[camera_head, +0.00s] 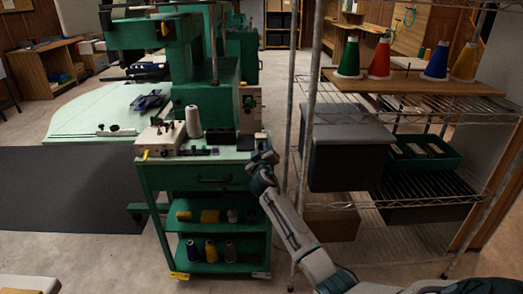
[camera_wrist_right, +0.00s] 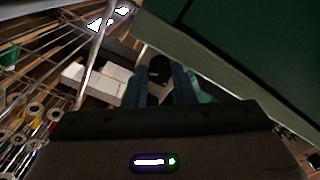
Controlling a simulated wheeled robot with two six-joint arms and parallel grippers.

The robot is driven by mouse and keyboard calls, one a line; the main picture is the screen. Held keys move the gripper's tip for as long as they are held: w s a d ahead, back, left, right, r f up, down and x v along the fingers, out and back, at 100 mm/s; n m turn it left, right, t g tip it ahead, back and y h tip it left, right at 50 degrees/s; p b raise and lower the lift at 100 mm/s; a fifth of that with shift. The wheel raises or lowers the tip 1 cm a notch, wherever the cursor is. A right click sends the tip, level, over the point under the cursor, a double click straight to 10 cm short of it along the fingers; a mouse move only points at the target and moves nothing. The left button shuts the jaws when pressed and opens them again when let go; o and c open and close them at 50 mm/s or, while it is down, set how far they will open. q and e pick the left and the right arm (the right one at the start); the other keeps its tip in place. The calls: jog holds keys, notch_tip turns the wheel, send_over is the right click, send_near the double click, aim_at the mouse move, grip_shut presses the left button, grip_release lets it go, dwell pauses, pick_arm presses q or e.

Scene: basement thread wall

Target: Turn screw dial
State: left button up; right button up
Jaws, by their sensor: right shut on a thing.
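My right gripper (camera_head: 262,158) is at the right edge of the green cart's top, beside the machine. In the right wrist view its two blue-grey fingers (camera_wrist_right: 160,88) are closed around a dark round knob (camera_wrist_right: 158,69), which looks like the screw dial. The knob's rounded end shows between the fingertips; the rest is hidden by the fingers. In the head view the gripper covers the dial. My left gripper is not in view.
The green cart (camera_head: 200,178) carries a white box (camera_head: 158,138) and a thread cone (camera_head: 194,122). A wire rack (camera_head: 420,195) with a grey bin (camera_head: 347,150) and coloured cones stands close on the right. Bare floor lies in front of the cart.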

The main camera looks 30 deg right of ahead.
jog(key=shift+n, duration=0.8)
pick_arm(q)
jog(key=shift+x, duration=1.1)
pick_arm(e)
jog(key=shift+f+n, duration=0.1)
jog(key=shift+n, duration=0.2)
jog(key=o, duration=0.8)
jog(key=shift+o, duration=0.9)
jog(key=shift+s, duration=0.1)
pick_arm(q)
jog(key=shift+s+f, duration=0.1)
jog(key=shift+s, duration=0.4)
